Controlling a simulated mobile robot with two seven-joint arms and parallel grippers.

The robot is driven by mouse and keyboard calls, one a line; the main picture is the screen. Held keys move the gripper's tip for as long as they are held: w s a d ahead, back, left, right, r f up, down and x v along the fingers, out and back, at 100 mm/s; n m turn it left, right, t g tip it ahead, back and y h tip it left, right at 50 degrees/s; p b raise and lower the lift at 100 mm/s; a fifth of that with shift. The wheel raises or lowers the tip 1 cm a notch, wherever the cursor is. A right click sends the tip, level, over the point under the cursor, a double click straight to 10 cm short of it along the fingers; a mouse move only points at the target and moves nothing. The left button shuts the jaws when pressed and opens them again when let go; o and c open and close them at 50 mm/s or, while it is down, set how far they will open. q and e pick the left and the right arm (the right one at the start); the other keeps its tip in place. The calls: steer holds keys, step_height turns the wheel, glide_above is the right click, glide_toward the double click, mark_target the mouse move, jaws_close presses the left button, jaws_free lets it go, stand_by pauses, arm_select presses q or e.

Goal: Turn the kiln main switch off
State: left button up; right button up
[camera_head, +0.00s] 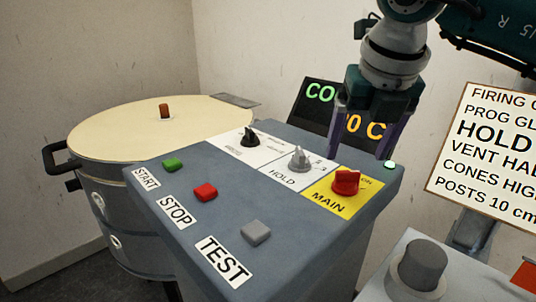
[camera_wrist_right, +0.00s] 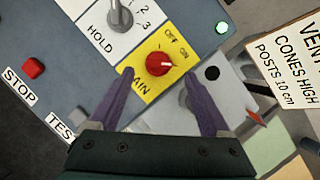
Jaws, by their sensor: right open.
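The kiln main switch is a red knob (camera_head: 346,182) on a yellow plate (camera_head: 327,204) marked MAIN, at the right end of the grey control box. The red knob also shows in the right wrist view (camera_wrist_right: 159,64), with OFF and ON printed beside it. Which mark it points to is too small to tell surely. My right gripper (camera_head: 361,152) hangs above the plate with its purple fingers apart and empty. In the right wrist view its fingertips (camera_wrist_right: 158,74) lie on either side of the knob's near edge in the picture. My left gripper is out of view.
Beside the main switch are a grey HOLD knob (camera_head: 299,159) and a black knob (camera_head: 250,138). Green START (camera_head: 173,165), red STOP (camera_head: 205,192) and grey TEST (camera_head: 255,232) buttons line the front. A display (camera_head: 318,100) stands behind; a sign (camera_head: 489,158) is at right. The kiln (camera_head: 92,145) is left.

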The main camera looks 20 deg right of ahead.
mark_target(349, 171)
steer(key=x, duration=0.5)
steer(key=shift+f, duration=0.1)
jaws_close()
stand_by(0.5)
